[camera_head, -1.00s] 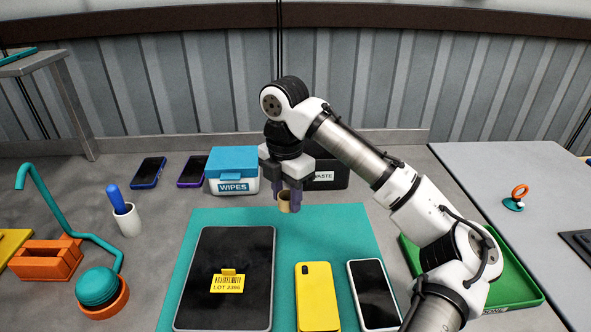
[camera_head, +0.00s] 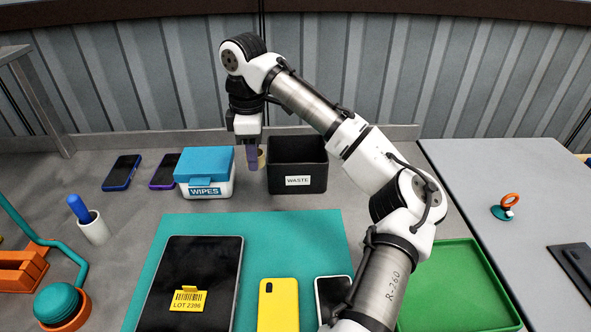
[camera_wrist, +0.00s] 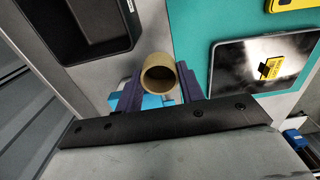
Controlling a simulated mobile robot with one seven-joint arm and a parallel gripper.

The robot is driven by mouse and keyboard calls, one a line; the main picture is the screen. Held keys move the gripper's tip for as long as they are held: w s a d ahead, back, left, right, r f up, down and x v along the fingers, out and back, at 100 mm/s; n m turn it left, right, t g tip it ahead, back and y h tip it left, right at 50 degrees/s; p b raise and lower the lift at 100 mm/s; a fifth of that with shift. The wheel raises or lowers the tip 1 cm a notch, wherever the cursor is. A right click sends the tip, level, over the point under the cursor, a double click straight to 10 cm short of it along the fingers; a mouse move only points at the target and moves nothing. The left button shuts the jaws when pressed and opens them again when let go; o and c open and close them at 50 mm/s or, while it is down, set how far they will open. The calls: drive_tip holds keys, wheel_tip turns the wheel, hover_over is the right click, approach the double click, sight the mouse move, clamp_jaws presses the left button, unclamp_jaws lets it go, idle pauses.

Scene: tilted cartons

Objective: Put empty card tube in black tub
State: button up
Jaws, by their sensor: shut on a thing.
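The empty card tube (camera_head: 261,158) is a short tan ring, held in my gripper (camera_head: 255,157). In the wrist view the tube (camera_wrist: 159,74) shows its open end, between the purple fingers of my gripper (camera_wrist: 158,84). The black tub (camera_head: 297,188) has a WASTE label and stands at the back of the bench, just right of my gripper in the head view. In the wrist view the tub (camera_wrist: 72,51) is at the upper left, apart from the tube. What I see of its inside is bare.
A white wipes box (camera_head: 206,185) with a blue lid stands close left of my gripper. A teal mat (camera_head: 275,235) in front holds a black tablet (camera_head: 190,280), a yellow phone (camera_head: 278,305) and another phone (camera_head: 333,295). A green tray (camera_head: 455,290) lies at right.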

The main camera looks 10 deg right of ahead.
drive_tip(key=w+d+r+m+p, duration=0.2)
drive_tip(key=d+r+m, duration=0.25)
drive_tip(key=m, duration=0.45)
drive_tip(key=w+d+r+m+p, duration=0.25)
drive_tip(key=d+m, duration=0.35)
drive_tip(key=m, duration=0.3)
wheel_tip(320, 180, down, 19)
drive_tip(key=p, duration=0.3)
drive_tip(key=shift+s+d, duration=0.1)
drive_tip(key=shift+d, duration=0.05)
drive_tip(key=shift+f, duration=0.2)
drive_tip(key=o, duration=0.9)
drive_tip(key=shift+o, duration=0.2)
drive_tip(key=shift+r, duration=0.1)
wheel_tip(320, 180, up, 12)
drive_tip(key=b, duration=0.3)
drive_tip(key=shift+r, duration=0.1)
